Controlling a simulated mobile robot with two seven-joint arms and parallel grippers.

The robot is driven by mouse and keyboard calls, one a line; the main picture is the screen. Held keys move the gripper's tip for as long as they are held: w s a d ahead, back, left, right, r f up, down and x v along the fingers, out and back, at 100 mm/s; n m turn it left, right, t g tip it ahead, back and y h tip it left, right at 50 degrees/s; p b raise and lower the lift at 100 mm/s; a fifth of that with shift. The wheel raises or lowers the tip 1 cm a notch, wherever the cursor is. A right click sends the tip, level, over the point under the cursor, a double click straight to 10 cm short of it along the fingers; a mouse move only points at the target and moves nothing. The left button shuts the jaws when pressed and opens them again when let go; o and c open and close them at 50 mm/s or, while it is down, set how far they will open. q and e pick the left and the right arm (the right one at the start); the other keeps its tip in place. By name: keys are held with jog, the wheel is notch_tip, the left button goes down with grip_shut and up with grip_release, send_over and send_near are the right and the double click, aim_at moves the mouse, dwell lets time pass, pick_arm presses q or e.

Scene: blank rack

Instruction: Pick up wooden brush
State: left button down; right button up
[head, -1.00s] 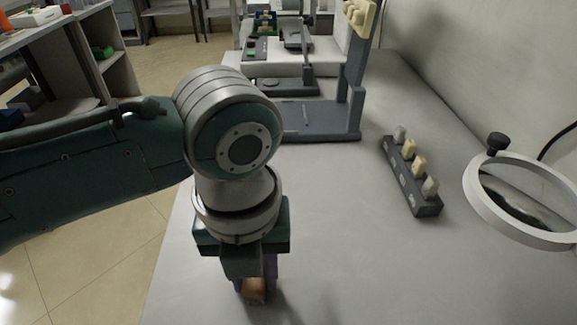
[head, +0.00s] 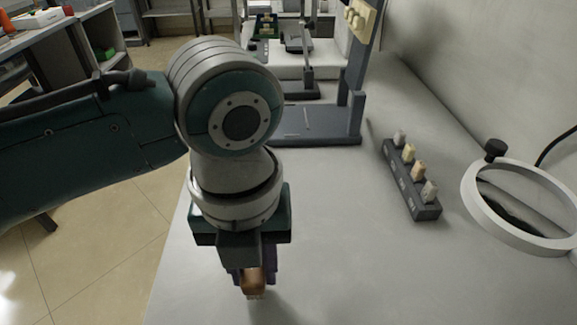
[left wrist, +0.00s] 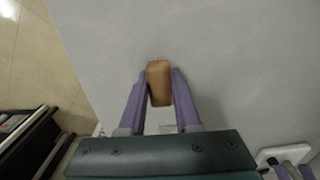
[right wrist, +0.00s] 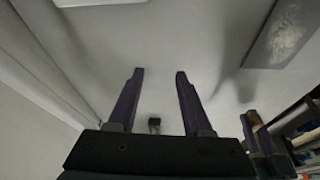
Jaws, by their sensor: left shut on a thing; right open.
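The wooden brush (head: 254,281) is a small brown block with short pale bristles at its lower end. It is between the fingers of my left gripper (head: 253,274), which is shut on it above the near part of the table. In the left wrist view the brush (left wrist: 159,83) sits between the two purple fingertips (left wrist: 160,80), with its bristle edge pointing away. The gripper and arm hide part of it in the head view. My right gripper (right wrist: 159,72) is open and empty in the right wrist view; it is outside the head view.
A dark rack (head: 411,182) with several small pale blocks stands on the table (head: 335,240) to the right. A ring-shaped magnifier (head: 530,200) is at the far right by the wall. A grey stand (head: 340,130) is at the back. The table's middle is clear.

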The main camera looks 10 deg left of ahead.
pick_arm(q)
notch_tip(320, 180, up, 18)
jog(key=p, duration=0.3)
jog(key=shift+f+p, duration=0.25)
jog(key=shift+p, duration=0.1)
jog(key=c, duration=1.2)
grip_release()
grip_shut()
